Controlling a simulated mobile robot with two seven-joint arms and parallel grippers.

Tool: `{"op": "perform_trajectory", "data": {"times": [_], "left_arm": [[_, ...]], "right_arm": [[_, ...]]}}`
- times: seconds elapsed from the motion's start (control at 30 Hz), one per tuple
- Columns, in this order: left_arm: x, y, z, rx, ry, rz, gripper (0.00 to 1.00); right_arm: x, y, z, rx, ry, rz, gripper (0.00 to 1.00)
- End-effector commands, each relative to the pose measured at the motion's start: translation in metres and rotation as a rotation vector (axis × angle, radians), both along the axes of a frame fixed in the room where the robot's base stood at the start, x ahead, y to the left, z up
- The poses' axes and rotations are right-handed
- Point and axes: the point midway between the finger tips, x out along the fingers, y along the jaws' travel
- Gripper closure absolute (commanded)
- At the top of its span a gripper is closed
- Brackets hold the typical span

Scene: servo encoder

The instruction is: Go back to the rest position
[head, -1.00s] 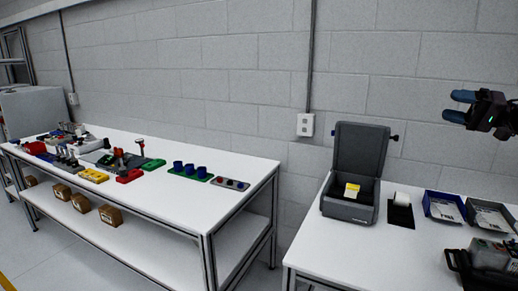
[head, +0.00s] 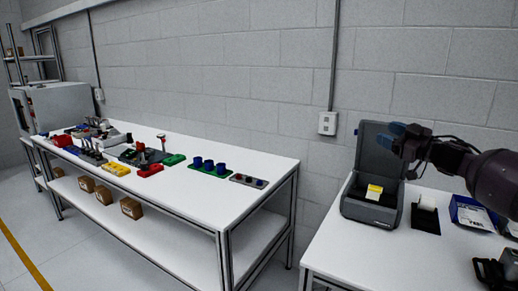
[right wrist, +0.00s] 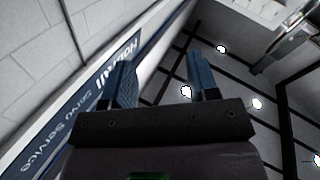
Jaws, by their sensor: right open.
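My right gripper (head: 402,136) comes in from the right in the head view, raised in front of the grey open-lidded box (head: 380,168). In the right wrist view its two blue fingers (right wrist: 163,85) stand apart with nothing between them. Behind them that view shows a dark ceiling with lights and a wall sign. My left gripper is not in view.
The long left table (head: 200,200) holds several coloured fixtures and blue cups. Boxes (head: 104,195) sit on its lower shelf. Floor shows at left.

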Motion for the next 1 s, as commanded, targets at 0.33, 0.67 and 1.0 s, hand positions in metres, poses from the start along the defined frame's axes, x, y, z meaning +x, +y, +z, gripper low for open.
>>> {"op": "perform_trajectory", "data": {"times": [0.33, 0.67, 1.0], "left_arm": [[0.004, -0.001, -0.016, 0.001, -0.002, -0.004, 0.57], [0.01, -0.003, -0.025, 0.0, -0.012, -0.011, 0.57], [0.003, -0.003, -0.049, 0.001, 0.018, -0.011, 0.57]], "right_arm": [[-0.051, 0.117, -0.174, -0.202, -0.036, -0.098, 0.46], [-0.137, 0.157, -0.293, -0.237, 0.08, -0.205, 0.46], [-0.237, 0.149, -0.387, -0.115, 0.308, -0.349, 0.46]]}}
